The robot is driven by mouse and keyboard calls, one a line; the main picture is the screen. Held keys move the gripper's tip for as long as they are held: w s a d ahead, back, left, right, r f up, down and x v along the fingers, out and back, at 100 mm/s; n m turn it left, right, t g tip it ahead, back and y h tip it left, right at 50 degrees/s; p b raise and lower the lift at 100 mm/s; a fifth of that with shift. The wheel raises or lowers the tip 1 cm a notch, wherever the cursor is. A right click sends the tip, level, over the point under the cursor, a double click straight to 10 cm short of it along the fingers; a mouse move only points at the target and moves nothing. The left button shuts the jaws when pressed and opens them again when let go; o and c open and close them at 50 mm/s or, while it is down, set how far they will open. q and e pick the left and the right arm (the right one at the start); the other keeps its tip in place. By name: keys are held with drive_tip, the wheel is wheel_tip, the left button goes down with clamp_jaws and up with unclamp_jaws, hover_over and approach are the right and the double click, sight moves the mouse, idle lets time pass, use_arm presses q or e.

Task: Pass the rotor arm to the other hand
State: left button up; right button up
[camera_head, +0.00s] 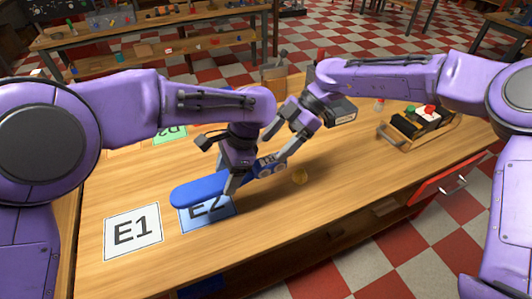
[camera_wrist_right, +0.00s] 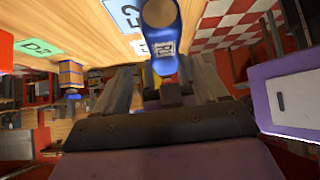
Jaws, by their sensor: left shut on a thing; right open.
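The blue rotor arm (camera_head: 200,190) is a long rounded bar, held tilted above the table near the E2 card. My left gripper (camera_head: 232,185) is shut on its middle part. My right gripper (camera_head: 276,162) is open at the rotor arm's right end, with its fingers around or close beside that end. In the right wrist view the rotor arm (camera_wrist_right: 161,20) points at my right gripper (camera_wrist_right: 163,75), its R1-labelled end lying between or just beyond the open fingers. Whether the fingers touch it cannot be told.
Cards E1 (camera_head: 132,231) and E2 (camera_head: 207,212) lie on the wooden table (camera_head: 300,235). The front middle of the table is clear.

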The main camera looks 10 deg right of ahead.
sight(259, 161)
use_arm(q)
drive_tip(key=shift+a, duration=0.15)
use_arm(e)
drive_tip(key=x, duration=0.7)
drive_tip(key=shift+a, duration=0.15)
drive_tip(key=c, duration=1.3)
use_arm(q)
drive_tip(key=o, duration=1.4)
drive_tip(key=shift+c, duration=0.2)
